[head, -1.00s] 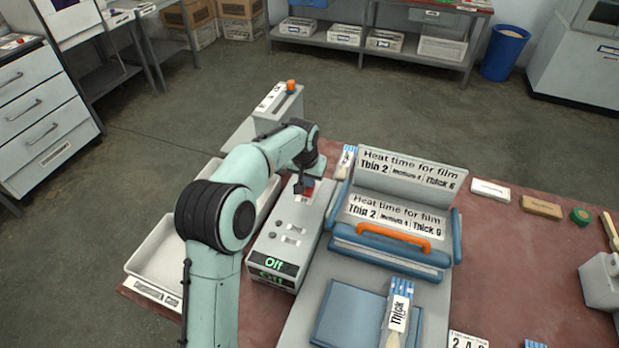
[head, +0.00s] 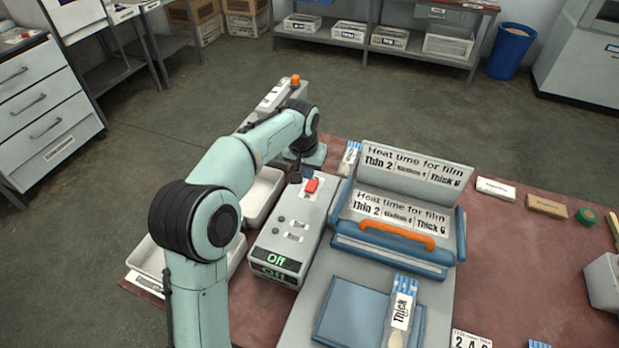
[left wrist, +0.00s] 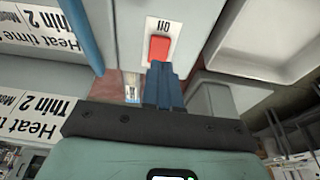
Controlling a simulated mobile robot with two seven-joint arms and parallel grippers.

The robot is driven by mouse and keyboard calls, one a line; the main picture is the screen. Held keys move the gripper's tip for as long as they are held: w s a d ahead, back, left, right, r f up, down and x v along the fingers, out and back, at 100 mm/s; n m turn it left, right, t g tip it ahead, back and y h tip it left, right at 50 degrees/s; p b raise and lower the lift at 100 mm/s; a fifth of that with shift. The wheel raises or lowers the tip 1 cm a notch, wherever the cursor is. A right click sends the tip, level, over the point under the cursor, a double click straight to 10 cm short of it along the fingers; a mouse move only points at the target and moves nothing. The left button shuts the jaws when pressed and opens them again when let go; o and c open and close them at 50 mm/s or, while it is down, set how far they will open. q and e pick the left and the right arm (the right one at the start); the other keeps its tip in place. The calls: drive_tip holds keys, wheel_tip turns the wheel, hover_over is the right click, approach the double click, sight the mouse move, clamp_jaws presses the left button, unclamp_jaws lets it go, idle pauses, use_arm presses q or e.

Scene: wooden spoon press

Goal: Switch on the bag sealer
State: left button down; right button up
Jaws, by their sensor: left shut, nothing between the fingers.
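The bag sealer (head: 388,243) stands on the table with an orange handle and signs about heat time for film. Its grey control box (head: 280,258) is on the left, and the display (head: 276,261) reads "Off". A red switch (head: 312,186) sits on top of the box's far end. It also shows in the left wrist view (left wrist: 159,48), beside a small label. My left gripper (head: 301,175) is shut and empty, just beyond and left of the switch. In the left wrist view its blue fingertips (left wrist: 161,72) are close below the switch; I cannot tell whether they touch it. My right gripper is not in view.
White trays (head: 262,196) lie left of the control box. A packet marked "Thick" (head: 401,305) with a wooden spoon lies on the sealer's front. Small boxes (head: 547,206) and a green roll (head: 586,216) are at the right. The red table (head: 510,265) is mostly clear there.

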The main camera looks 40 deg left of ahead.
use_arm(q)
drive_tip(key=v, duration=0.8)
drive_tip(key=shift+p, duration=0.35)
drive_tip(key=shift+w, duration=0.1)
